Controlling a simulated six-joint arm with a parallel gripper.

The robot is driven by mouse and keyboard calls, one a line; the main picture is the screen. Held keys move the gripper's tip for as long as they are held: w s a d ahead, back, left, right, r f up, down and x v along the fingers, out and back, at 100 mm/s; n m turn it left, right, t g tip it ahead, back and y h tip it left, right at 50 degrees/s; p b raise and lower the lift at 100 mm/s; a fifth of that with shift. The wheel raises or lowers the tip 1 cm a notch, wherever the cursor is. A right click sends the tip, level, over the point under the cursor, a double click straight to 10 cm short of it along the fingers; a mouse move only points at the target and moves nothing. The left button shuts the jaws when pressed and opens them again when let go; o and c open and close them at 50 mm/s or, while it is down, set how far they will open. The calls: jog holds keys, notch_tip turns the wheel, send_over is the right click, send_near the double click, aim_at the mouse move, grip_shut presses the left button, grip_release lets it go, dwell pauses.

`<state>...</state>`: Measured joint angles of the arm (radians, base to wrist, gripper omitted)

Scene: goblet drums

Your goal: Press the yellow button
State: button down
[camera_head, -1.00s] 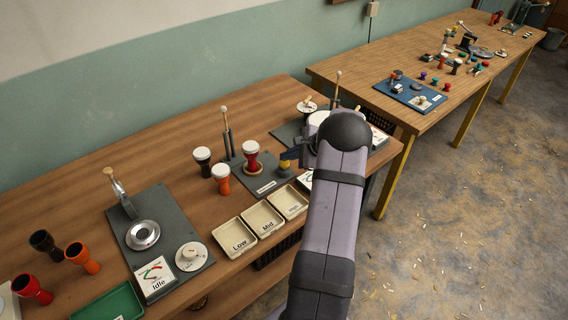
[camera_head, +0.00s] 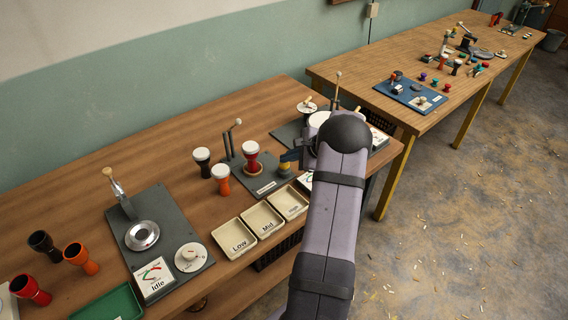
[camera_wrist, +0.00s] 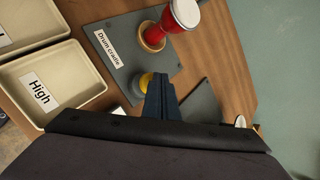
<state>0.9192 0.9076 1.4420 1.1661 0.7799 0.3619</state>
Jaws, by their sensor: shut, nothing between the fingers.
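The yellow button (camera_head: 284,169) sits at the right end of the grey drum cradle plate (camera_head: 262,176). In the wrist view the yellow button (camera_wrist: 142,84) is partly covered by my fingers. My gripper (camera_head: 288,157) is shut and empty, its dark fingertips at the button. In the wrist view the fingers (camera_wrist: 163,88) overlap the button's edge; I cannot tell whether they touch it. A red goblet drum (camera_head: 251,160) with a white head stands on the cradle's ring. A striker with a pale tip (camera_head: 238,122) tilts toward this drum.
Cream trays marked Low (camera_head: 234,239), Mid (camera_head: 263,219) and High (camera_wrist: 52,80) line the table's front. White-headed black (camera_head: 202,161) and orange (camera_head: 221,181) drums stand left of the cradle. Another grey station (camera_head: 288,134) lies behind my gripper.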

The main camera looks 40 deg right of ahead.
aim_at(287, 165)
jog(key=shift+f+b, duration=0.55)
jog(key=shift+f, duration=0.2)
dwell(0.4)
jog(key=shift+r, duration=0.1)
dwell(0.3)
jog(key=shift+r+p, duration=0.95)
jog(key=shift+r, duration=0.4)
notch_tip(287, 165, up, 5)
jog(key=p, duration=0.3)
dwell(0.6)
